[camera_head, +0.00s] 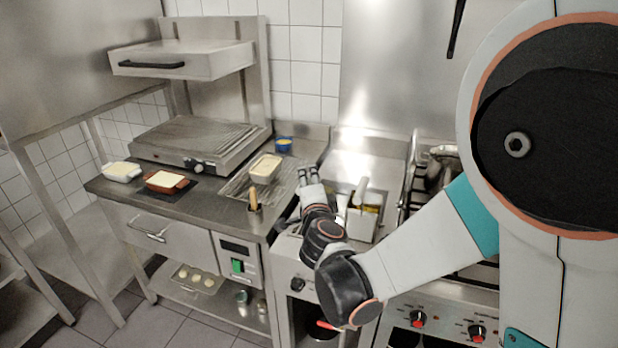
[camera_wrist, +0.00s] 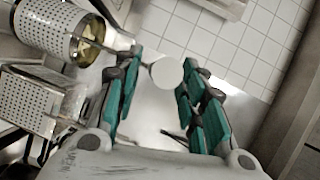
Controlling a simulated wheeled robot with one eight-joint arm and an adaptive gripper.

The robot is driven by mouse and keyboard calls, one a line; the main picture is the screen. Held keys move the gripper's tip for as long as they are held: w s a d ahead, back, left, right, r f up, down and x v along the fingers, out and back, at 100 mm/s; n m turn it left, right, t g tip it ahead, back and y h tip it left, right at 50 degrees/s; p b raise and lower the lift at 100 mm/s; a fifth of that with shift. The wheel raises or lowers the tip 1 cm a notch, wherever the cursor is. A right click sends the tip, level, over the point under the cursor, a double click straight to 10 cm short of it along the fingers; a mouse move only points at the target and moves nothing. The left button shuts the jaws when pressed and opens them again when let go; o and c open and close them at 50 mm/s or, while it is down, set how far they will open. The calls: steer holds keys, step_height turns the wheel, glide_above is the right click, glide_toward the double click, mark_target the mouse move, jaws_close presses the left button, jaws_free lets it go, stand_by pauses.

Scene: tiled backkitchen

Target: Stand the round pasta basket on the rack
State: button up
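The round pasta basket (camera_wrist: 58,28) is a perforated metal cylinder with yellowish contents at its mouth, at the upper left of the wrist view. A dark rod runs from its mouth to behind my left-hand finger.
A square perforated basket (camera_wrist: 38,103) is beside the round one. A cooker well (camera_head: 366,207) with a pale upright handle (camera_head: 361,188) is right of my gripper. A tan-handled item (camera_head: 253,199) stands at the counter's front edge. A griddle (camera_head: 190,145) stands behind.

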steer(key=s+r+p, duration=0.1)
steer(key=s, duration=0.8)
steer(key=shift+d, duration=0.4)
steer(key=shift+r, duration=0.1)
